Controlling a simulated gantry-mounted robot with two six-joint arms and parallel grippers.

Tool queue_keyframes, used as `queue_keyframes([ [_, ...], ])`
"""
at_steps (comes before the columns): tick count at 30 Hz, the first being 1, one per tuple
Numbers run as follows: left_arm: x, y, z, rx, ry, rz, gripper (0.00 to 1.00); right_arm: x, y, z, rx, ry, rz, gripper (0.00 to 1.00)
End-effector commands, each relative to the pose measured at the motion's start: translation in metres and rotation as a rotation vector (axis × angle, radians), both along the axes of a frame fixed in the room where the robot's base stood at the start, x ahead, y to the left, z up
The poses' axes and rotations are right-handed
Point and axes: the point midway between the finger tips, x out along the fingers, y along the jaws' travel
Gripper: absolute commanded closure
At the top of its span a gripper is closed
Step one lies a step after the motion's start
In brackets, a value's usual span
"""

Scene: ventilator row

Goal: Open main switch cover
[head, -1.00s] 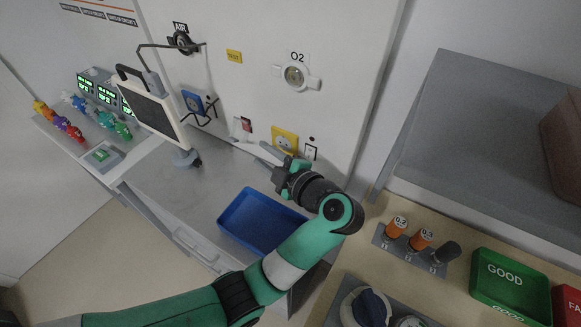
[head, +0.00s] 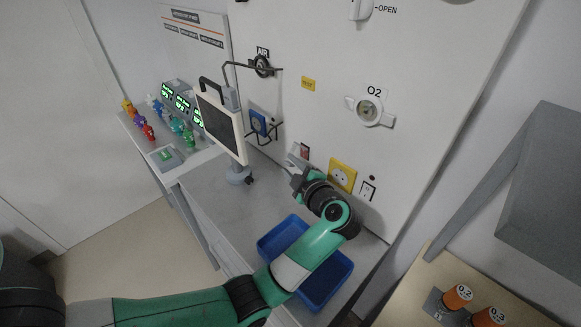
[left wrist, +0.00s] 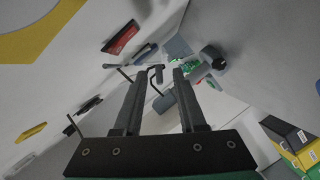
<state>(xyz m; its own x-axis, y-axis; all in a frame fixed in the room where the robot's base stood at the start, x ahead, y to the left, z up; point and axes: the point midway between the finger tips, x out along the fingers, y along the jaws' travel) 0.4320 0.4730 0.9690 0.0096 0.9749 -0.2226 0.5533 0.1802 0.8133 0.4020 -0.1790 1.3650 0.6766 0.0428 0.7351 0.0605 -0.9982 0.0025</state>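A small red-and-dark switch (head: 305,150) sits low on the white wall panel, left of the yellow socket plate (head: 342,175). A red-and-dark piece, seemingly the same switch, shows at upper left in the left wrist view (left wrist: 123,37). I cannot make out whether its cover is shut. My left gripper (head: 293,164) is just below the switch, close to the panel, with its tips partly hidden. In the left wrist view its two fingers (left wrist: 158,80) stand apart with nothing held between them. The switch lies outside the fingers, to their left. My right gripper is not in view.
A monitor (head: 220,125) on a stand is left of my gripper. A blue tray (head: 277,237) lies under my arm on the grey counter (head: 215,190). An O2 valve (head: 369,110) is on the panel above. A small black-marked plate (head: 368,190) is right of the socket.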

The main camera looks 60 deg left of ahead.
Motion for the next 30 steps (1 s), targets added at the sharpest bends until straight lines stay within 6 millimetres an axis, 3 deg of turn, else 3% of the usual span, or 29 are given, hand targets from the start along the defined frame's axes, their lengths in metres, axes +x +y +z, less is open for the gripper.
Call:
queue_keyframes([
  [8, 0.000, 0.003, 0.000, 0.000, -0.001, -0.001, 0.60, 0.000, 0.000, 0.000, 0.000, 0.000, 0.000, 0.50],
  [15, 0.000, 0.003, 0.000, -0.001, 0.000, -0.001, 1.00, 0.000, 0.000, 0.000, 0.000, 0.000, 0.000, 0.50],
  [25, 0.000, 0.003, 0.000, 0.000, 0.001, 0.000, 1.00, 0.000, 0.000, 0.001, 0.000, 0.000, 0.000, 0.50],
  [30, -0.001, 0.003, 0.004, -0.006, 0.020, 0.000, 1.00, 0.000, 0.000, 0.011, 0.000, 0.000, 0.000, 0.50],
])
